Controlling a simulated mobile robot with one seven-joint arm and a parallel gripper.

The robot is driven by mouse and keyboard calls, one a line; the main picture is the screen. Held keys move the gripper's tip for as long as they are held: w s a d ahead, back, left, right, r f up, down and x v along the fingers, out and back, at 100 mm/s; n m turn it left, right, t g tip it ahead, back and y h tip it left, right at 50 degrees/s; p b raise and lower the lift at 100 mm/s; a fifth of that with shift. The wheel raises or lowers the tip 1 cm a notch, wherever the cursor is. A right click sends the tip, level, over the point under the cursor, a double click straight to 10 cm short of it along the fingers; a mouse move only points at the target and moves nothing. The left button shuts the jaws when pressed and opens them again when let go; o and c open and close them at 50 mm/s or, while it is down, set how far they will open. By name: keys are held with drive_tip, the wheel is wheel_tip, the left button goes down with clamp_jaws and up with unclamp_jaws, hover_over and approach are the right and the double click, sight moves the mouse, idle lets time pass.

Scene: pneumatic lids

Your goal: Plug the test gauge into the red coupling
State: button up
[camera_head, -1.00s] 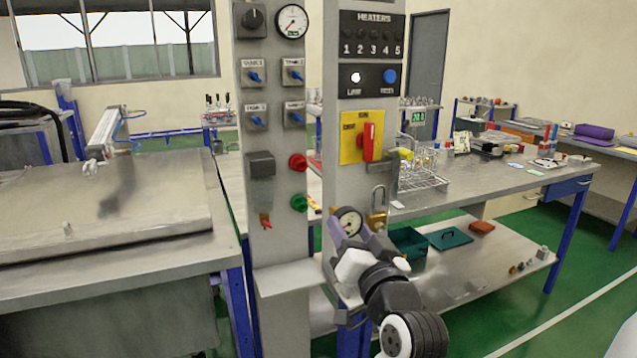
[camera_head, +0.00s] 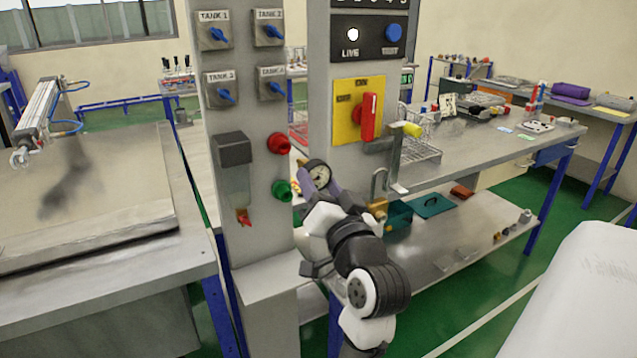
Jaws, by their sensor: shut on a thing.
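The test gauge (camera_head: 318,175), a round white dial with a dark rim, is held up in front of the gap between two grey panel posts. My gripper (camera_head: 322,191) is shut on it, its purplish fingers partly hidden by the wrist. On the left post, a red round fitting (camera_head: 278,143) sits just left of and above the gauge, and a green one (camera_head: 282,190) below it. A small red-tipped fitting (camera_head: 244,217) sits lower on the same post. I cannot tell which red part is the coupling. The gauge appears apart from all of them.
The left post (camera_head: 255,240) carries blue tank switches and a grey box (camera_head: 233,148). The right post has a yellow plate with a red rotary switch (camera_head: 369,116) and a padlock (camera_head: 379,205) close to my wrist. A metal bench (camera_head: 480,165) stands behind.

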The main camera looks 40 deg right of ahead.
sight(298, 163)
drive_tip(key=shift+w+d, duration=0.2)
drive_tip(key=shift+w, duration=0.7)
drive_tip(key=shift+w+d, duration=0.25)
drive_tip(key=shift+w, duration=0.7)
drive_tip(key=shift+w+d, duration=0.2)
drive_tip(key=shift+w, duration=0.7)
drive_tip(key=shift+w+d+p, duration=0.2)
drive_tip(key=shift+w+p, duration=0.05)
drive_tip(key=shift+w, duration=0.55)
drive_tip(key=shift+w+d+p, duration=0.15)
drive_tip(key=shift+w+p, duration=0.05)
drive_tip(key=shift+w, duration=0.6)
drive_tip(key=o, duration=1.1)
drive_tip(key=shift+c, duration=0.2)
drive_tip(key=shift+f, duration=0.1)
drive_tip(key=shift+b+v, duration=0.55)
drive_tip(key=shift+v, duration=2.95)
